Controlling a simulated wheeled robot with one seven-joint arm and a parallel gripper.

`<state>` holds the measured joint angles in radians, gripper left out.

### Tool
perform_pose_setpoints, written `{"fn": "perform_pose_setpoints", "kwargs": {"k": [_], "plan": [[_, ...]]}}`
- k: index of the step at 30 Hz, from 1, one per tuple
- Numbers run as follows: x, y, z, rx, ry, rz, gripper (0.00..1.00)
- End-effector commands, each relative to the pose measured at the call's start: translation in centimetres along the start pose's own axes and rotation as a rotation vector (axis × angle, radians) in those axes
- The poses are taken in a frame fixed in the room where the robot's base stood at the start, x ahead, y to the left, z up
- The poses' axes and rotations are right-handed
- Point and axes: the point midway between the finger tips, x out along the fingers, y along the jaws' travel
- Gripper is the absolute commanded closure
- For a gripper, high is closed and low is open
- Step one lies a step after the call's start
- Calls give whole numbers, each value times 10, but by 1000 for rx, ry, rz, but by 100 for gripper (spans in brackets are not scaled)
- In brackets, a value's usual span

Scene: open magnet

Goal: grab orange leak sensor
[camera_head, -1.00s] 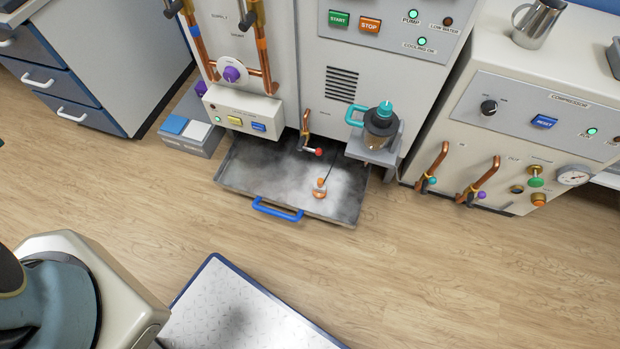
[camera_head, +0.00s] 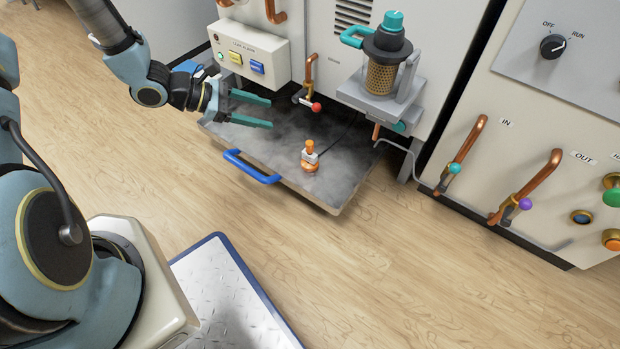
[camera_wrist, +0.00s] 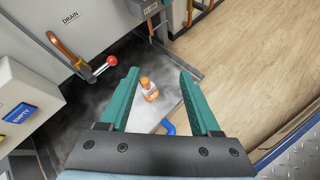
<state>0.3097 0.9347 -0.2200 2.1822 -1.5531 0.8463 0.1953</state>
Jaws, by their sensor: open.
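The orange leak sensor (camera_head: 310,157) is a small orange and white piece standing in the grey drip tray (camera_head: 330,196), near its front right part. In the wrist view the sensor (camera_wrist: 149,89) shows between my two teal fingers, beyond the fingertips. My gripper (camera_head: 271,111) is open and empty. It hangs over the left part of the tray, to the left of the sensor and apart from it. A thin dark cable runs from the sensor towards the cabinet.
A drain valve with a red knob (camera_head: 316,107) juts out above the tray's back. A filter canister (camera_head: 386,62) on a bracket stands behind right. The tray's blue handle (camera_head: 251,167) faces the open wood floor. A leak alarm box (camera_head: 247,55) is close behind my gripper.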

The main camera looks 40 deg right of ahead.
Motion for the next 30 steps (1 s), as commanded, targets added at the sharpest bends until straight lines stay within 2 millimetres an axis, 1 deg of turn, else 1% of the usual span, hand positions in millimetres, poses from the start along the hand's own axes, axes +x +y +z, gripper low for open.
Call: {"fn": "perform_pose_setpoints", "kwargs": {"k": [1, 3, 6, 9, 12, 15, 17, 20, 27, 30], "plan": [[37, -4, -35, -57, -29, 33, 36], [67, 0, -58, -131, -61, 87, 36], [103, 4, -88, -223, -92, 157, 36], [129, 7, -111, -295, -111, 213, 36], [144, 9, -127, -341, -119, 253, 36], [152, 10, -134, -366, -123, 274, 36], [156, 11, -135, -371, -124, 278, 36], [165, 15, -134, -372, -124, 281, 36], [200, 24, -132, -370, -123, 278, 36], [206, 28, -130, -371, -122, 280, 36]]}}
